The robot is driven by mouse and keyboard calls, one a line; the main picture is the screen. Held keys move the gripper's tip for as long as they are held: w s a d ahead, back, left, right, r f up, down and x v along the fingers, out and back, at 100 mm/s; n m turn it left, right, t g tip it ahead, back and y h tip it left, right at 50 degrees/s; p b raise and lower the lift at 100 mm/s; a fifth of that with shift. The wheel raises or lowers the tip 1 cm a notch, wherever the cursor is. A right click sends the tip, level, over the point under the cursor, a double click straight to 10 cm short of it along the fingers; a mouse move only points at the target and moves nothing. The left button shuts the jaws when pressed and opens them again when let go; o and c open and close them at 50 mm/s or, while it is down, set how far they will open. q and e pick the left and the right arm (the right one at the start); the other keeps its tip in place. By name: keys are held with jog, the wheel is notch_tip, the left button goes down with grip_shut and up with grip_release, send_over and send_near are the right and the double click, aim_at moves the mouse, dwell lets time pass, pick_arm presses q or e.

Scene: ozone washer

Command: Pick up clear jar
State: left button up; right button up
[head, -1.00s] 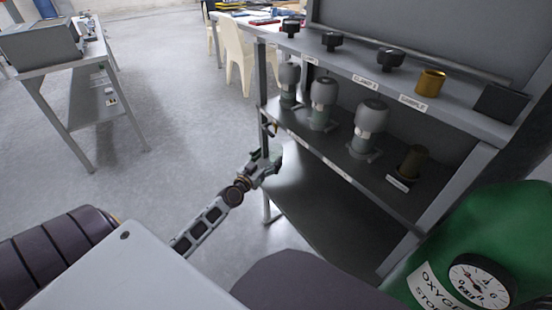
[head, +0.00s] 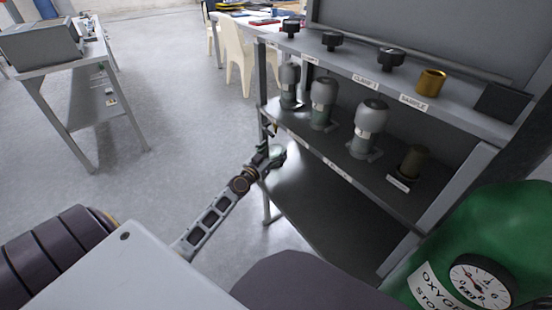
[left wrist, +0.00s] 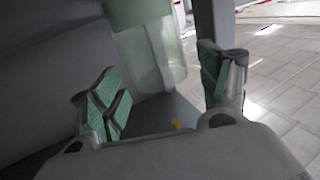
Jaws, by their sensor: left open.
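Several grey-capped jars stand upright in a row on the rack's middle shelf in the head view: a left one (head: 289,87), a middle one (head: 323,103) and a right one (head: 367,129). My left gripper (head: 276,153) is at the shelf's left end, just below and in front of the row. In the left wrist view, my left gripper (left wrist: 165,82) is open and empty, with green-padded fingers spread apart. A clear, pale green jar (left wrist: 158,58) stands ahead, between the fingers in the picture. Its top is cut off, and I cannot tell which jar it is. My right gripper is out of view.
The metal rack's upper shelf holds black knobs (head: 332,41) and a brass cylinder (head: 431,82). A dark cylinder (head: 413,162) stands right of the jars. A green oxygen tank (head: 490,230) is at lower right. Open floor (head: 180,130) lies to the left.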

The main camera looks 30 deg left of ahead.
pick_arm(q)
jog(key=c, duration=1.3)
jog(key=shift+r, duration=0.1)
